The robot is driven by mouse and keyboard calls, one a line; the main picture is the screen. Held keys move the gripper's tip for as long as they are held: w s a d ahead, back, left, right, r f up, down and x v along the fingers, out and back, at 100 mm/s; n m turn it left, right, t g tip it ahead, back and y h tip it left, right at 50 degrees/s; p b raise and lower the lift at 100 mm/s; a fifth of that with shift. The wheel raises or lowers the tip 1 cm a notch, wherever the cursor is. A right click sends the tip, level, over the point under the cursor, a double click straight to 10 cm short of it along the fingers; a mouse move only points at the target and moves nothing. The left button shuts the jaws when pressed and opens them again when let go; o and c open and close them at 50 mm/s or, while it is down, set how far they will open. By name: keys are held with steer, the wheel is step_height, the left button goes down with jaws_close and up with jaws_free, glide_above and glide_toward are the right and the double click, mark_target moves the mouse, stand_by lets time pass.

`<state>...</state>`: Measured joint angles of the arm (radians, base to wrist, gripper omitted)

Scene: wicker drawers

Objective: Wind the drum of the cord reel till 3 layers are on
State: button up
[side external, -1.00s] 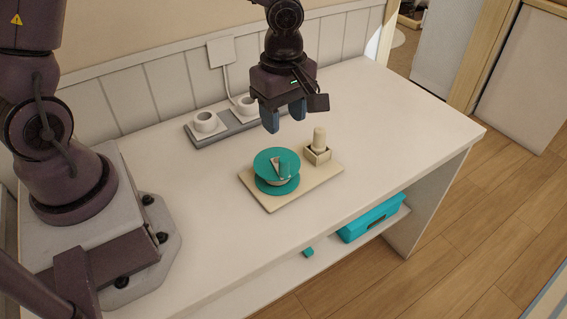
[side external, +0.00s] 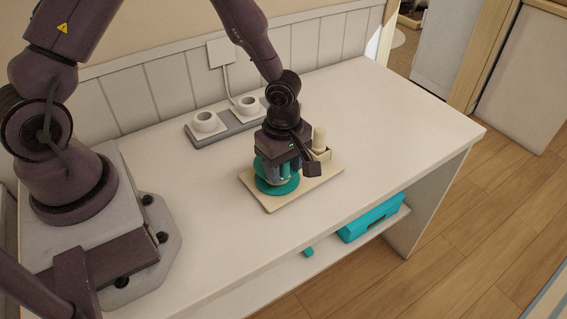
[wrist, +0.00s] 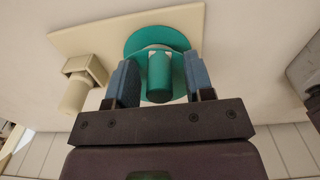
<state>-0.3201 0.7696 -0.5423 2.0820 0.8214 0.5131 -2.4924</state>
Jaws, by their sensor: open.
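The cord reel has a teal drum (side external: 278,187) on a cream base board (side external: 318,188). In the wrist view, the drum's round flange (wrist: 140,38) shows behind a teal upright grip (wrist: 159,76). My gripper (side external: 277,170) is low over the drum and hides much of it in the side view. In the wrist view my gripper (wrist: 158,82) is open, with one blue finger on each side of the grip and a gap at each side. A cream post in a square holder (side external: 320,145) stands on the board; it also shows in the wrist view (wrist: 76,92). The cord layers are hidden.
A grey strip (side external: 226,127) with two white round pieces lies behind the reel near the wall. A teal box (side external: 370,218) is on the shelf below. The table to the right is clear.

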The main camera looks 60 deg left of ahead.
steer(key=shift+c, duration=0.4)
jaws_close()
steer(key=shift+s+m, duration=0.1)
steer(key=shift+m, duration=0.3)
